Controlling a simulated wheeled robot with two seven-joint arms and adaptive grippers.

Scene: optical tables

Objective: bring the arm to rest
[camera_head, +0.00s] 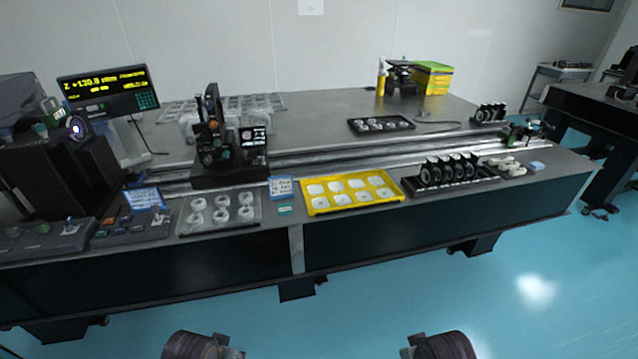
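Part of my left arm (190,346) shows at the bottom edge, left of the middle. Part of my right arm (447,346) shows at the bottom edge, right of the middle. Both are low over the blue floor, in front of the optical table (345,110) and apart from it. The frame's lower edge cuts them off. No gripper fingers can be made out on either arm, and no held thing shows.
On the table stand a yellow tray (309,211) with white pieces, a clear tray (247,222) with white rings, a black rack (447,183) of discs and a dark optical stage (228,180). A readout display (107,88) stands at left. The floor (350,300) before the table is clear.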

